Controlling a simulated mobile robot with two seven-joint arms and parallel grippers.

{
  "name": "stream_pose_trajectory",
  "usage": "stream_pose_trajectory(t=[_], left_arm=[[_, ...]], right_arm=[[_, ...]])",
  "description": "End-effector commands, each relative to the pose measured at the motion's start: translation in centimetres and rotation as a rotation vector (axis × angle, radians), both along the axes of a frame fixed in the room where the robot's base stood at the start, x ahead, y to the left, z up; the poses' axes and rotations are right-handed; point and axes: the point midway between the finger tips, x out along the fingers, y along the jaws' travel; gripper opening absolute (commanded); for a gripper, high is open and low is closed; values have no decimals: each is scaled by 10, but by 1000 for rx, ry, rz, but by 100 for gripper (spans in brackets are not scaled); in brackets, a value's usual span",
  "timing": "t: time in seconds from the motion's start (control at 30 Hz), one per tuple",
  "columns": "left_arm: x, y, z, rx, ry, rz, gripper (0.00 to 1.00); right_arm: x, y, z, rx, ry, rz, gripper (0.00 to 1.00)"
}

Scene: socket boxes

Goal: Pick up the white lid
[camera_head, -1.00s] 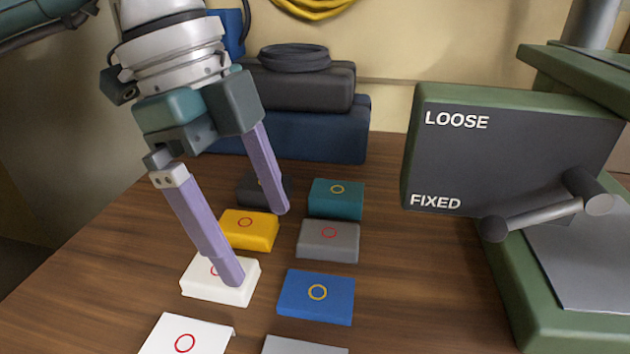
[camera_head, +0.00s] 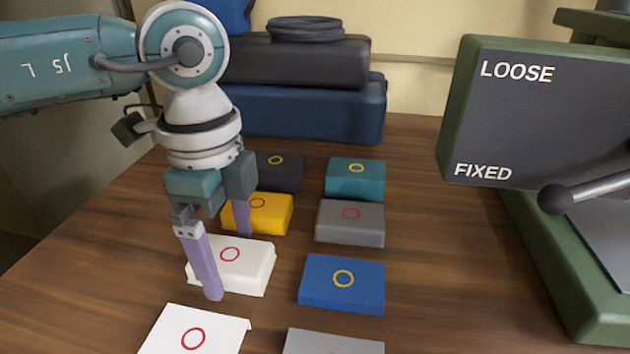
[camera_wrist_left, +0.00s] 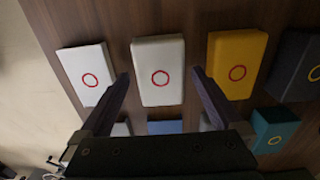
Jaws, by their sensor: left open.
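Two white pieces with red rings are on the left of the table. One white piece (camera_head: 258,262) lies between the fingers of my left gripper (camera_head: 228,266); the other white piece (camera_head: 170,330) is nearer, at the bottom edge. I cannot tell which is the lid. In the left wrist view, my left gripper (camera_wrist_left: 160,76) is open, with one finger on each side of the middle white piece (camera_wrist_left: 160,88). The other white piece (camera_wrist_left: 92,62) lies to its left. I cannot tell whether the fingers touch anything. My right gripper is not in view.
A yellow box (camera_head: 278,212) and a dark box (camera_head: 287,172) stand behind the white pieces. Blue (camera_head: 340,290), grey (camera_head: 350,230) and teal (camera_head: 355,185) boxes form the right row. A green-framed LOOSE/FIXED panel (camera_head: 540,125) with a lever stands at the right.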

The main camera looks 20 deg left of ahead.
Motion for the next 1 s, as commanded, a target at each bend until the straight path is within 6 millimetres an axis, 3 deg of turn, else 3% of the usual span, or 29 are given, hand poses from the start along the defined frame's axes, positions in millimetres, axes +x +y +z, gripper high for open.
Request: stream_pose_trajectory(t=[0.23,0.9,1.0], left_arm=[[0,0,-2,-1,-1,-1,100],[0,0,-2,-2,-1,-1,25],[0,0,-1,-2,-1,-1,19]], right_arm=[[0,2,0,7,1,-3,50],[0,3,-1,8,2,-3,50],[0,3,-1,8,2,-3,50]])
